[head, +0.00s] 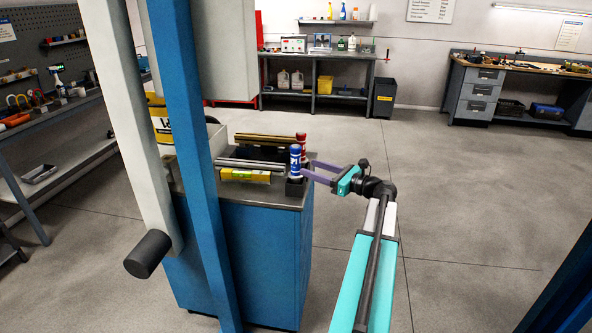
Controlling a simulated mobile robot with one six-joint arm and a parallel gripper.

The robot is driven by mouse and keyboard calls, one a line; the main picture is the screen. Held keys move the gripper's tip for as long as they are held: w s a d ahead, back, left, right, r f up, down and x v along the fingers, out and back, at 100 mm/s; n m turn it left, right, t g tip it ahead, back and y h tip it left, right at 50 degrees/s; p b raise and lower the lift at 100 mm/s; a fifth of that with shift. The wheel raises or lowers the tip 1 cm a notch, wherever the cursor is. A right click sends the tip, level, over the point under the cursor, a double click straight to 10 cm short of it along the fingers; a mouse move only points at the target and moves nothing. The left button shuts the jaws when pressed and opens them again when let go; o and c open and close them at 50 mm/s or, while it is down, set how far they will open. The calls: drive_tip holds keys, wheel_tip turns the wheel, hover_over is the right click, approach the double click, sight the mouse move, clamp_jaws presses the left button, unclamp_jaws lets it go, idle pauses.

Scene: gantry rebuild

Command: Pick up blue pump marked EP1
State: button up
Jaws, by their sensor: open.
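A blue pump (295,164) with white markings stands upright in a dark holder at the right front corner of the blue cabinet's top. Its label is too small to read for certain. A red pump (301,139) stands just behind it. My gripper (307,168) is open, its two purple fingers pointing left at the blue pump from its right side. The fingertips are very close to the pump. I cannot tell whether they touch it or reach around it.
The blue cabinet (254,262) also carries a yellow level (245,175), grey bars and a dark tray. A blue post (186,130) and a pale post stand in front at the left. The floor (460,190) to the right is clear.

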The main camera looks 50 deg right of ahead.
sight(296, 162)
drive_tip(key=shift+w+a, duration=0.2)
drive_tip(key=shift+w, duration=1.1)
drive_tip(key=shift+w+r+p, duration=0.1)
drive_tip(key=shift+w+p, duration=0.4)
drive_tip(key=shift+w, duration=0.15)
drive_tip(key=shift+w+a+p, duration=0.15)
drive_tip(key=shift+w+p, duration=0.15)
drive_tip(key=shift+w, duration=0.7)
drive_tip(key=shift+w+a+p, duration=0.1)
drive_tip(key=shift+w+p, duration=0.2)
drive_tip(key=shift+w, duration=0.65)
drive_tip(key=c, duration=1.2)
clamp_jaws()
